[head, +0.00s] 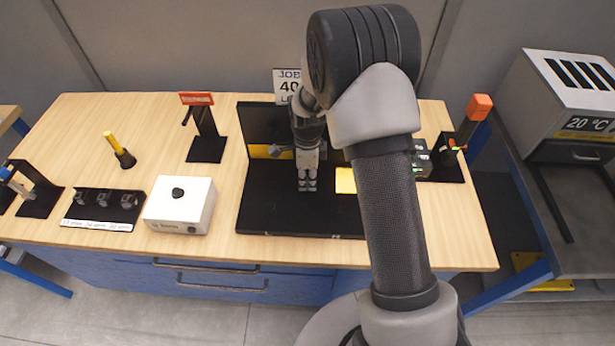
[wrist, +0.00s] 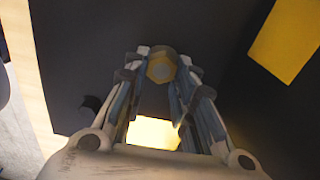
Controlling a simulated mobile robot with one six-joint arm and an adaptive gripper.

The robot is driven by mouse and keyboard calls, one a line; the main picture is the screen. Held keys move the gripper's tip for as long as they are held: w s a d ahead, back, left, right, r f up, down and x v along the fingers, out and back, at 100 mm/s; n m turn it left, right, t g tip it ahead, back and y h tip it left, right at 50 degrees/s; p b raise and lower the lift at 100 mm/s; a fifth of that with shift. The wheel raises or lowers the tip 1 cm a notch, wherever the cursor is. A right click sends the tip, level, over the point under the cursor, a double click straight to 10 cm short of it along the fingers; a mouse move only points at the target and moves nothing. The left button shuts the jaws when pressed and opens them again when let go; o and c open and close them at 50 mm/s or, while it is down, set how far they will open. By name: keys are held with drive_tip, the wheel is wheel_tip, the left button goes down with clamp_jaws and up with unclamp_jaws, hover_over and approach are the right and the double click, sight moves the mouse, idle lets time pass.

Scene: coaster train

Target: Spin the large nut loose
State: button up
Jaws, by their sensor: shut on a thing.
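My gripper (head: 307,185) reaches down over the black fixture (head: 270,215) in the middle of the bench. In the wrist view my gripper (wrist: 162,66) has its two fingertips closed on the sides of a brass-coloured hexagonal nut (wrist: 161,69). A grey round part shows at the nut's far edge. The nut is hidden in the head view by my gripper and arm. How far the nut sits along any thread cannot be seen.
A yellow plate (head: 345,181) lies right of my gripper on the fixture. Left on the bench are a white box (head: 180,205), a labelled tray of small dark parts (head: 103,208), a yellow-handled tool (head: 112,144) and a red-topped stand (head: 205,130). A dark device (head: 422,158) stands at right.

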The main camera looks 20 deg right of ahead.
drive_tip(key=n, duration=0.4)
drive_tip(key=shift+w, duration=0.1)
drive_tip(key=n, duration=0.4)
drive_tip(key=shift+w, duration=0.1)
drive_tip(key=n, duration=0.3)
drive_tip(key=shift+w+n+p, duration=0.1)
drive_tip(key=shift+n+p, duration=0.2)
drive_tip(key=n, duration=0.3)
drive_tip(key=shift+a+n, duration=0.15)
drive_tip(key=shift+n, duration=0.25)
drive_tip(key=n, duration=0.7)
drive_tip(key=shift+a, duration=0.2)
drive_tip(key=n, duration=0.3)
drive_tip(key=shift+a+n, duration=0.1)
drive_tip(key=shift+n, duration=0.2)
drive_tip(key=shift+f+n, duration=0.1)
drive_tip(key=shift+n, duration=1.5)
